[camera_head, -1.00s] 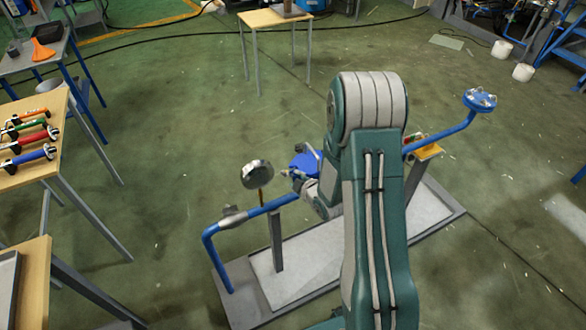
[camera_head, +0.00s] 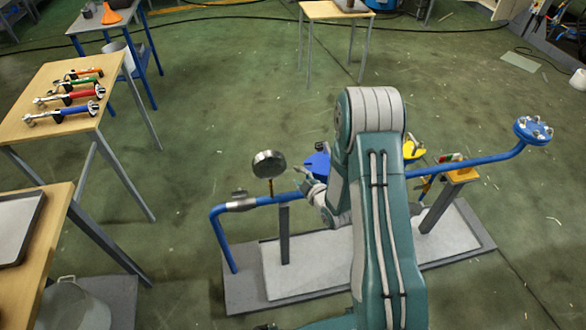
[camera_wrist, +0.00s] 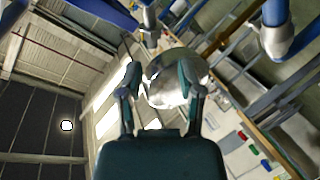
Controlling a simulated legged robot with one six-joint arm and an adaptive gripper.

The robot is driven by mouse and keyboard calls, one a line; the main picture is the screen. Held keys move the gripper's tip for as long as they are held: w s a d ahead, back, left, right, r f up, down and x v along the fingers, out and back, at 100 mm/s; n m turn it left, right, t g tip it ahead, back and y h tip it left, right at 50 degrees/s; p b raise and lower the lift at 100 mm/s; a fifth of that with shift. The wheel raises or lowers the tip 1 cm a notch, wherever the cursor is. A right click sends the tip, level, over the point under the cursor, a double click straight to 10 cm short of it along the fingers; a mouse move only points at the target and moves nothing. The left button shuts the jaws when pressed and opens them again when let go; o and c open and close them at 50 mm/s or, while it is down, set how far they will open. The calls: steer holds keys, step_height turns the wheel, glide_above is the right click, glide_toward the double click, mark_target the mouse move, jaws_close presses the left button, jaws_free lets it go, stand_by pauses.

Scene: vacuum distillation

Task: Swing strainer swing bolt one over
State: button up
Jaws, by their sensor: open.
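The blue strainer part (camera_head: 318,165) shows beside my arm on the blue pipe line; my arm hides much of the strainer. I cannot make out swing bolt one for certain. In the head view my gripper is mostly hidden by my arm, near the pipe. In the wrist view my gripper (camera_wrist: 163,88) is open, with its two fingers apart. A shiny round gauge (camera_wrist: 178,75) shows between and beyond the fingers; I see no grip on it. A metal rod-like part (camera_wrist: 149,25) stands above the fingers, and a blue pipe (camera_wrist: 276,25) is at upper right.
The gauge (camera_head: 269,164) stands on the pipe, left of my arm. A tool table (camera_head: 35,125) with several coloured tools stands left.

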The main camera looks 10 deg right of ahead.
mark_target(297, 169)
steer(key=w, duration=0.1)
steer(key=w+f, duration=0.1)
steer(key=w, duration=0.3)
steer(key=shift+d+f, duration=0.25)
steer(key=shift+d, duration=0.1)
steer(key=shift+w+a+f, duration=0.1)
steer(key=shift+w+a, duration=0.1)
steer(key=shift+a, duration=0.05)
steer(key=shift+w+a, duration=0.1)
steer(key=shift+a, duration=0.55)
steer(key=shift+d, duration=0.25)
jaws_close()
steer(key=shift+d, duration=0.2)
